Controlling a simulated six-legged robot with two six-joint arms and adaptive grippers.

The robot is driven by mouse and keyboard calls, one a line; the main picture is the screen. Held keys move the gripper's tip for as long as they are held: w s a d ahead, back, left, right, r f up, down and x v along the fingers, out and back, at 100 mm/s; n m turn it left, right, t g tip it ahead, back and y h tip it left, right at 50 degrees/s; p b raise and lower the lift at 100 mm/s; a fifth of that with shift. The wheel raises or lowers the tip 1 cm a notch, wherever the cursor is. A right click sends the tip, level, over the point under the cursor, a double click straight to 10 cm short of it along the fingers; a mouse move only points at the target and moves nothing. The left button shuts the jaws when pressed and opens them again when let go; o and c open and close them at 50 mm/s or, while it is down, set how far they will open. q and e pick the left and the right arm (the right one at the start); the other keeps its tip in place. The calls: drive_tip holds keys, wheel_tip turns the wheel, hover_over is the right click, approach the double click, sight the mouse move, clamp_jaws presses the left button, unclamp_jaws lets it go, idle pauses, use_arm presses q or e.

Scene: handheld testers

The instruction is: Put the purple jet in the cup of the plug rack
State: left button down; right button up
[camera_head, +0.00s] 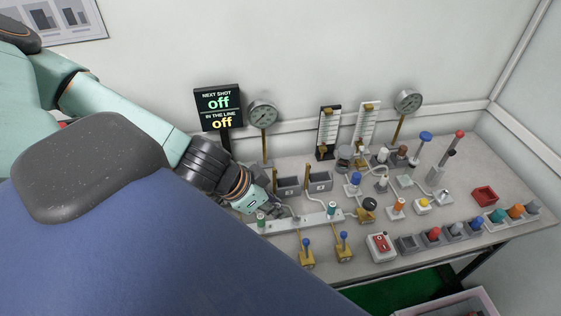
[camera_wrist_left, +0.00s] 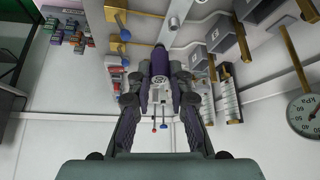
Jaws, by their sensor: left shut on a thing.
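My left gripper (camera_head: 266,207) reaches down beside the white rail at the left of the bench. In the left wrist view, my left gripper (camera_wrist_left: 160,84) is shut on the purple jet (camera_wrist_left: 160,62), a dark purple cylinder that shows between the fingers. In the head view the jet is hidden by the gripper and arm. The plug rack (camera_head: 408,243) is a row of grey blocks along the front right of the bench, several with coloured plugs. Its leftmost block shows no plug standing in it. My right gripper is not in view.
The white rail (camera_head: 290,223) carries green and teal fittings. Two grey bins (camera_head: 320,182) stand behind it. Brass valves with blue levers (camera_head: 344,250) and a red switch box (camera_head: 381,247) stand in front. Gauges and tubes stand at the back; a red tray (camera_head: 484,196) sits right.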

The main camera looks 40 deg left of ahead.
use_arm(q)
drive_tip(key=s+g+p, duration=0.1)
drive_tip(key=s+a+r+g+p, duration=0.1)
drive_tip(key=p, duration=0.1)
drive_tip(key=shift+s+a+r+y, duration=0.15)
drive_tip(key=shift+s+y, duration=0.25)
